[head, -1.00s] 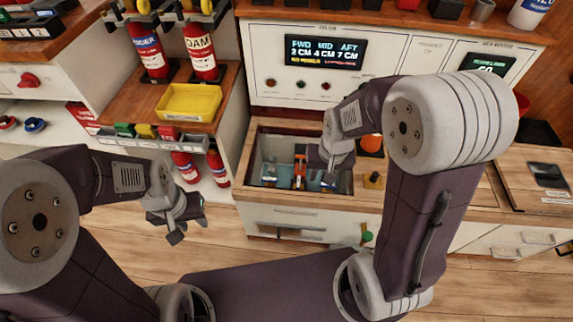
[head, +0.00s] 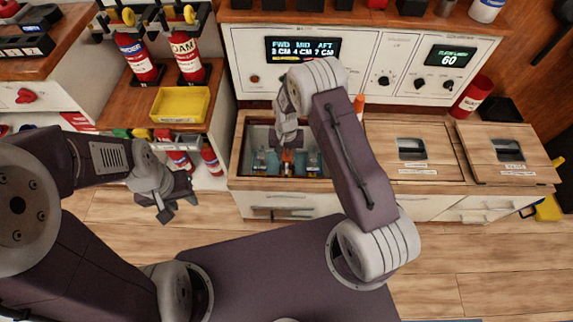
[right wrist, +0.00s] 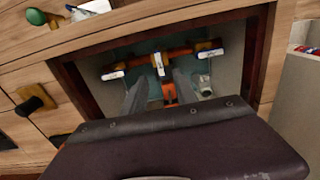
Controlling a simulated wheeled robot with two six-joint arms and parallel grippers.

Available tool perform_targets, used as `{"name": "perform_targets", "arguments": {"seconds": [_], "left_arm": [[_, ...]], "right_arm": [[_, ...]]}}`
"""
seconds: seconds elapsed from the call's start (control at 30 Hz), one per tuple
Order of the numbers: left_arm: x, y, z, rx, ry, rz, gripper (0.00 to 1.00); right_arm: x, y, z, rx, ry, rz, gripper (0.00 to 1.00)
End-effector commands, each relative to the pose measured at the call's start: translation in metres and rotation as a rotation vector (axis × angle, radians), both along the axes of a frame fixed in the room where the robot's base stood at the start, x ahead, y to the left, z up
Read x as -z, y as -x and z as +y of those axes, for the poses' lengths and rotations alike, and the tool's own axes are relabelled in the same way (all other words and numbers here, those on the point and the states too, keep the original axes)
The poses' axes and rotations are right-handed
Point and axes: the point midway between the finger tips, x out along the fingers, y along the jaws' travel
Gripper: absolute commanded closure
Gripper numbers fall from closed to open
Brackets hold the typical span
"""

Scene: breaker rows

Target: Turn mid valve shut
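The mid valve, with an orange body (head: 287,168), sits in the open well (head: 240,150) between two side valves with pale handles (head: 261,162) (head: 313,163). In the right wrist view the mid valve's white-faced handle (right wrist: 158,66) points along my view, while the side valves' white faces (right wrist: 113,75) (right wrist: 210,53) lie crosswise. My right gripper (right wrist: 160,92) reaches down into the well with its fingers apart, just in front of the mid valve, with orange showing between them. I cannot tell if they touch it. My left gripper (head: 177,207) hangs open and empty over the floor at left.
A display (head: 302,50) reads FWD, MID, AFT levels in cm. Closed wooden lids (head: 408,170) lie right of the well. A yellow tray (head: 180,104) and red extinguishers (head: 137,60) stand at left. In the right wrist view the well's wooden rim (right wrist: 80,100) surrounds my gripper.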

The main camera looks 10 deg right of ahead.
Motion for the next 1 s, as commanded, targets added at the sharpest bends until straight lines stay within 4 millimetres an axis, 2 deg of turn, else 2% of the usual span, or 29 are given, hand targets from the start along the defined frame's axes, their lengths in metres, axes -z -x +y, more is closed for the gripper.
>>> {"name": "perform_targets", "arguments": {"seconds": [0.03, 0.1, 0.3, 0.47, 0.73, 0.8, 0.87, 1.0], "left_arm": [[0.009, 0.0, 0.0, 0.0, 0.0, 0.0, 0.64], [0.016, 0.0, 0.0, 0.0, 0.0, 0.0, 0.64], [0.032, 0.0, 0.0, 0.0, 0.0, 0.0, 0.64], [0.036, 0.0, 0.0, 0.0, 0.0, 0.0, 0.64], [0.035, 0.0, 0.0, 0.0, 0.0, 0.0, 0.64], [0.035, 0.0, 0.0, 0.0, 0.0, 0.0, 0.64], [0.035, 0.0, 0.0, 0.0, 0.0, 0.0, 0.64], [0.035, 0.0, 0.0, 0.0, 0.0, 0.0, 0.64]], "right_arm": [[0.015, 0.001, 0.0, 0.0, 0.0, 0.003, 0.65], [0.031, 0.002, 0.0, 0.0, 0.001, 0.004, 0.65], [0.069, 0.001, 0.0, 0.0, 0.0, 0.002, 0.65], [0.082, 0.001, 0.0, 0.0, 0.001, 0.001, 0.65], [0.082, 0.0, 0.0, 0.0, 0.0, 0.0, 0.65], [0.082, 0.0, 0.0, 0.0, 0.0, 0.0, 0.85], [0.082, 0.0, 0.0, 0.0, 0.0, 0.0, 1.0], [0.082, 0.0, 0.0, 0.0, 0.0, 0.0, 1.0]]}}
